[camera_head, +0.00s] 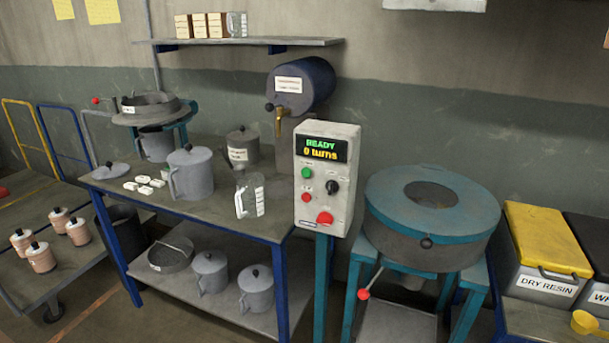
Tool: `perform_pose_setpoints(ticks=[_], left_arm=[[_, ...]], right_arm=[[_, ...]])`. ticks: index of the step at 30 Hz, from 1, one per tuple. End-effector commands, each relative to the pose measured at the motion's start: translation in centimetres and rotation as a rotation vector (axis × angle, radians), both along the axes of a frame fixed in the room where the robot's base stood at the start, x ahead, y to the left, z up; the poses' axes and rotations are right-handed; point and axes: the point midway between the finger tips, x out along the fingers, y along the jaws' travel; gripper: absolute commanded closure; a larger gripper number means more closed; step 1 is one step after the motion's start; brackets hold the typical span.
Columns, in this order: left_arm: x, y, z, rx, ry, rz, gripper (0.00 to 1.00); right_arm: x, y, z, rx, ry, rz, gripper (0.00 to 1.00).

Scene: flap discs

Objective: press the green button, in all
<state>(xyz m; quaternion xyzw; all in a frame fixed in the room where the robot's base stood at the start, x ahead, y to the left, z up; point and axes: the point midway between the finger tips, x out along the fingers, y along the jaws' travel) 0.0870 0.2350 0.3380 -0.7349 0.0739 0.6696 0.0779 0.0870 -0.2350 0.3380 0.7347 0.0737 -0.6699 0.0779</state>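The green button (306,172) is on the upper left of the front of a light grey control box (342,190), just under its display (321,149). The display reads "READY" and "0 turns". A small red button (306,197) is below the green one. A black knob (332,187) is to the right, and a larger red button (324,218) is at the lower part. The box stands on a teal post. Nothing covers the green button. Neither of my grippers shows in the head view.
A round machine with a teal lid (433,194) stands right of the box. A workbench (225,217) with jugs and a clear measuring jug (249,195) is at the left. A yellow-lidded dry resin bin (546,250) is at the far right. The space before the box's face looks clear.

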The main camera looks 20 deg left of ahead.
Motion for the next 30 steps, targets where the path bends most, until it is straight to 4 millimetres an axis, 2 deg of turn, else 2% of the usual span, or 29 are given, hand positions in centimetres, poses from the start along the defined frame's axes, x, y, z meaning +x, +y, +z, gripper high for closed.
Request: perform_pose_setpoints(ticks=[1,4,30], left_arm=[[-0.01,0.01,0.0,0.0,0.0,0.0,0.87],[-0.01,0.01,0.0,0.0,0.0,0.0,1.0],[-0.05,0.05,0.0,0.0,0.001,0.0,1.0]], right_arm=[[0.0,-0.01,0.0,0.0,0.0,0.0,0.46],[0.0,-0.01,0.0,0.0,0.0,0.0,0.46],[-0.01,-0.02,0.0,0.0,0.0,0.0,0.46]])
